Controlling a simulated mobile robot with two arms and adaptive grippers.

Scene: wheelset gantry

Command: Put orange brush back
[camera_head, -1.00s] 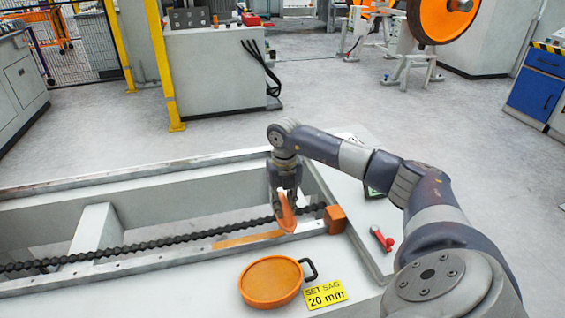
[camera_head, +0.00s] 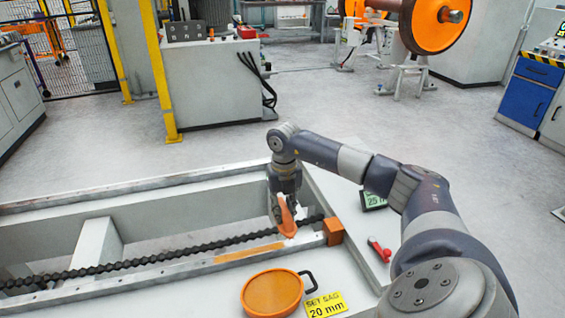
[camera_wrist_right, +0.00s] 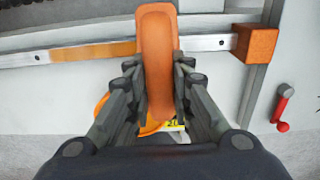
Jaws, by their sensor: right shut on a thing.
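The orange brush (camera_head: 287,218) is held in my right gripper (camera_head: 284,200), over the rail beside the black chain. In the right wrist view the brush (camera_wrist_right: 157,60) stands between the two fingers of the right gripper (camera_wrist_right: 158,85), which are shut on it. A round orange pan (camera_head: 271,293) with a black handle lies on the light surface in front of the rail. An orange strip (camera_head: 249,252) is on the rail, to the left of the brush. My left gripper is not in view.
A black chain (camera_head: 150,260) runs along the frame. An orange block (camera_head: 333,231) sits at the rail's right end. A yellow "SET SAG 20 mm" label (camera_head: 325,305) lies right of the pan. A red-handled tool (camera_head: 379,249) and a small display (camera_head: 373,200) are farther right.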

